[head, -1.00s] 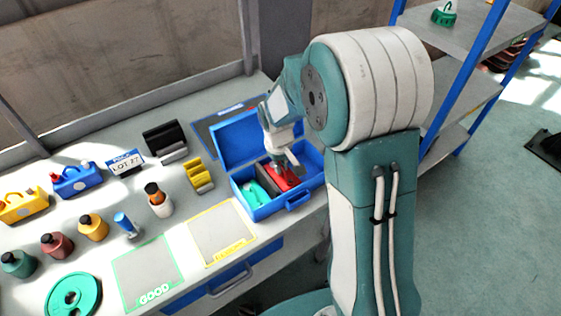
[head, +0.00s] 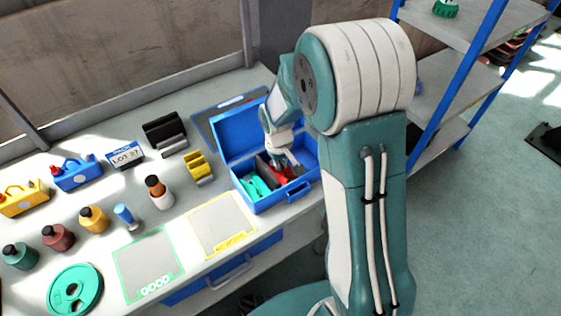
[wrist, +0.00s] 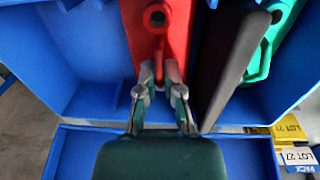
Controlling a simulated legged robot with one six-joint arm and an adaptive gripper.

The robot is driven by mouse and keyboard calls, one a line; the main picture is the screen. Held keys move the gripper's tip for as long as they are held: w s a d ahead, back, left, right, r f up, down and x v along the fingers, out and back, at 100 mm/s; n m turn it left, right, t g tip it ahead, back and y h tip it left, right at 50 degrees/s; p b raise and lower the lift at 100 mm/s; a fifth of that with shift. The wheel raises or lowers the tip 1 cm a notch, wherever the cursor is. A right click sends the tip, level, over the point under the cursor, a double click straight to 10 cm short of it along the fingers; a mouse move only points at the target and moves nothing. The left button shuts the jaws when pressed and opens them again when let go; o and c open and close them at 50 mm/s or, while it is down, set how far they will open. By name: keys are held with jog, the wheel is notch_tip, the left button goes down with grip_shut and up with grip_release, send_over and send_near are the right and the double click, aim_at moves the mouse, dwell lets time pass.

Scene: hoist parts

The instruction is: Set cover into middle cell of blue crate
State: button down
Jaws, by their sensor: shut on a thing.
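The blue crate (head: 270,202) stands open on the bench with its lid (head: 240,132) tilted back. My gripper (wrist: 161,84) reaches down into the crate and is shut on the red cover (wrist: 157,45). The red cover also shows in the head view (head: 284,178), low inside the crate in the middle. A dark divider (wrist: 233,68) stands between it and a green part (wrist: 268,45) in the cell beside it. The cell on the other side looks empty in the wrist view. Whether the cover touches the crate floor cannot be told.
A yellow-framed mat (head: 222,222) and a green-framed mat (head: 148,265) lie empty left of the crate. A yellow block (head: 198,168), several bottles and a green disc (head: 75,290) stand further left. A blue-posted shelf (head: 465,80) stands at right.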

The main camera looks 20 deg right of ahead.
jog(key=shift+f, duration=0.4)
dwell(0.3)
jog(key=c, duration=0.7)
grip_release()
jog(key=o, duration=0.4)
jog(key=shift+r, duration=0.15)
jog(key=shift+r, duration=4.35)
